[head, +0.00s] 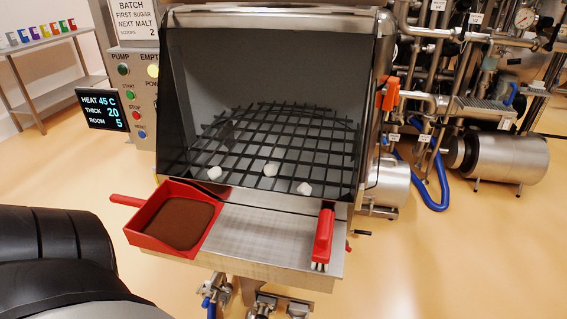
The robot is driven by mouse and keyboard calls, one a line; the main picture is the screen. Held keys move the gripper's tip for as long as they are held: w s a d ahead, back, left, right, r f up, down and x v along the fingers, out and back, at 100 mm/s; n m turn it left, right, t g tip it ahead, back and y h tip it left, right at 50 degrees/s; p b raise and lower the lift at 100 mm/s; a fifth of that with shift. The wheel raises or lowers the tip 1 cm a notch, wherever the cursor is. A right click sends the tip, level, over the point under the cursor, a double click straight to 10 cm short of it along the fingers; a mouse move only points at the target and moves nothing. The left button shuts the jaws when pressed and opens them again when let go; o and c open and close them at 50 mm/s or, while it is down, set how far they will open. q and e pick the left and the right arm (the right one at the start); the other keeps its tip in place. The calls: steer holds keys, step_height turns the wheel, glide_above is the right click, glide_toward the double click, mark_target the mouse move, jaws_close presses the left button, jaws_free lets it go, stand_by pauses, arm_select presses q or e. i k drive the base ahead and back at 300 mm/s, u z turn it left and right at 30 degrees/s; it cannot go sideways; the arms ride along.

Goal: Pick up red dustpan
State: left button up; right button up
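The red dustpan (152,240) rests on the left part of the steel shelf (266,236) in front of the hopper. It holds a layer of brown powder (181,223). Its red handle (126,201) points left, past the shelf's left edge. A dark rounded shape at the lower left seems to be part of my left arm, apart from the dustpan. Neither of my grippers shows in the head view.
A red brush (323,237) with pale bristles lies on the shelf's right part. Behind, the open hopper (270,95) has a black grate (283,143) with white lumps (271,169) on it. A control panel (138,95) stands left. The shelf's middle is clear.

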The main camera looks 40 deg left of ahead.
mark_target(176, 219)
steer(key=u, duration=2.25)
steer(key=k, duration=0.5)
steer(key=u, duration=1.3)
steer(key=i, duration=0.9)
steer(key=z, duration=1.9)
